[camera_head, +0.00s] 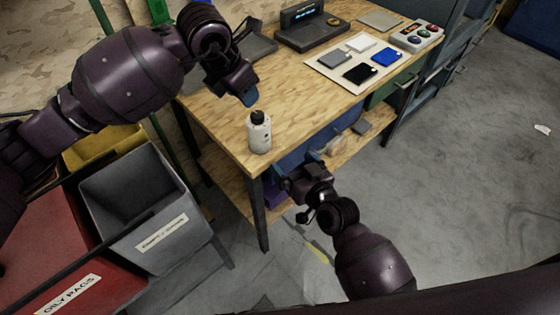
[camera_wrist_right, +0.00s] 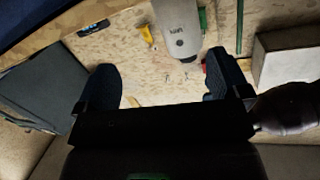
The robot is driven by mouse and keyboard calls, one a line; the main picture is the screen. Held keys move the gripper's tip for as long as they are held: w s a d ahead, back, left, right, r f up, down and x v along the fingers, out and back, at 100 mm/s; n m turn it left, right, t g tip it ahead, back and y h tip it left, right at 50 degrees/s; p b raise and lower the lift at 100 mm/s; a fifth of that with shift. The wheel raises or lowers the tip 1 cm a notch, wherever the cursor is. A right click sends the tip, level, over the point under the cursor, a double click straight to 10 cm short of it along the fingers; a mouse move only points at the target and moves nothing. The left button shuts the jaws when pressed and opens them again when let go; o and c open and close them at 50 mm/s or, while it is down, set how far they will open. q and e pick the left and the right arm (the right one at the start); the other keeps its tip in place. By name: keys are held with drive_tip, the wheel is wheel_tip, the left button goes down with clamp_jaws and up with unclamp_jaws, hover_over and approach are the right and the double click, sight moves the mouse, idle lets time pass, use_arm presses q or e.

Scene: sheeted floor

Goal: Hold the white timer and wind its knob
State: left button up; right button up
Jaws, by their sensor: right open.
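The white timer (camera_head: 260,136), a bottle-shaped body with a black knob (camera_head: 257,116) on top, stands upright near the front edge of the workbench. In the right wrist view the pale lettered body (camera_wrist_right: 178,30) appears to be the timer, beyond the fingertips and not between them. My left gripper (camera_head: 249,96) is above and behind the timer, pointing down, apart from it; its finger gap is hidden. My right gripper (camera_head: 299,163) is open and empty, in front of the bench edge, below and right of the timer. It also shows open in the right wrist view (camera_wrist_right: 163,80).
The wooden workbench (camera_head: 225,112) holds a dark device with a lit display (camera_head: 312,34), a board with several coloured pads (camera_head: 341,55) and a button box (camera_head: 416,36). A grey bin (camera_head: 125,195) and red bin (camera_head: 40,250) stand left. Floor at right is mostly clear.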

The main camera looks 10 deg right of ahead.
sight(259, 134)
drive_tip(key=w+a, duration=0.2)
drive_tip(key=w, duration=0.1)
drive_tip(key=w+a+n+t, duration=0.1)
drive_tip(key=w+a, duration=0.2)
drive_tip(key=w, duration=0.1)
drive_tip(key=w+a+n, duration=0.1)
drive_tip(key=w+a, duration=0.1)
drive_tip(key=w, duration=0.1)
drive_tip(key=shift+w+a+y, duration=0.3)
drive_tip(key=shift+w+a, duration=0.1)
idle(0.3)
drive_tip(key=shift+c, duration=0.2)
